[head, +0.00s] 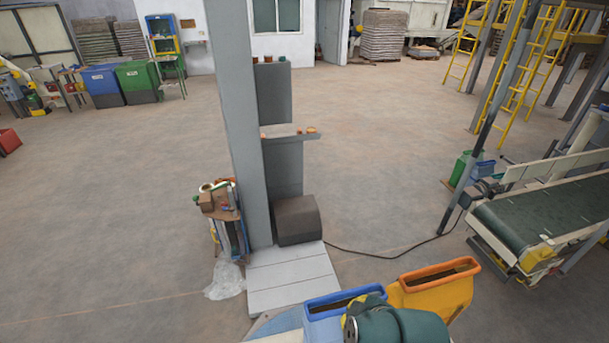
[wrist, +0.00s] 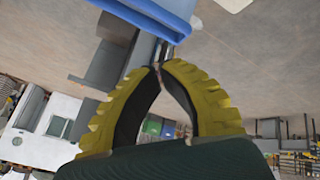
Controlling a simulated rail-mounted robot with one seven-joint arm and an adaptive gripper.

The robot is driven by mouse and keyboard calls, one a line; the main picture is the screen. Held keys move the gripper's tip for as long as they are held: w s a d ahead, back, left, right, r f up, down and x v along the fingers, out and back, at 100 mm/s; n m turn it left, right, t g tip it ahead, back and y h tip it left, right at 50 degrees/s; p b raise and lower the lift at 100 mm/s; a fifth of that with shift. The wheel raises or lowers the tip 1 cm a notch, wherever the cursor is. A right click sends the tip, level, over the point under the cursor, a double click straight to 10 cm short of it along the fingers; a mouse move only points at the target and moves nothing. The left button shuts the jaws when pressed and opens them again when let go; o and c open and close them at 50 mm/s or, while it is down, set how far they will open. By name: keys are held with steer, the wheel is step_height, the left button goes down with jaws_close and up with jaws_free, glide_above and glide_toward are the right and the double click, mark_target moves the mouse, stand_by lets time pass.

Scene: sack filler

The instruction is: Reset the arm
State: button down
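My gripper (wrist: 160,67) shows in the wrist view with two curved, ribbed yellow fingers that have dark inner faces. The fingertips come together at the top, and I see nothing held between them. The gap behind the tips shows only the distant background. The wrist view is upside down, with the floor at the top and the building below. In the head view a teal rounded part, which looks like my arm, is at the bottom edge.
A blue bin (head: 322,309) and an orange bin (head: 433,285) stand close to the teal part. A grey column (head: 239,120) rises behind them, with a cluttered small stand (head: 222,215) beside it. A conveyor (head: 545,212) is at right. Open floor (head: 120,190) lies at left.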

steer(key=w+a+r+m+t, duration=0.1)
steer(key=a+r+t, duration=0.2)
steer(key=r, duration=0.4)
steer(key=w+a+r+m+t, duration=0.1)
steer(key=a+r+t, duration=0.15)
steer(key=r, duration=0.35)
steer(key=s+r+m+t+h, duration=0.1)
steer(key=s+r+m+t, duration=0.4)
steer(key=r, duration=0.8)
steer(key=s+r+m+t+h, duration=0.2)
steer(key=s+r+m+t, duration=0.2)
steer(key=r, duration=0.8)
steer(key=shift+s+d+r+m+t+p, duration=0.3)
steer(key=shift+s+r+m+t+p, duration=0.25)
steer(key=shift+s, duration=0.6)
steer(key=shift+f, duration=0.2)
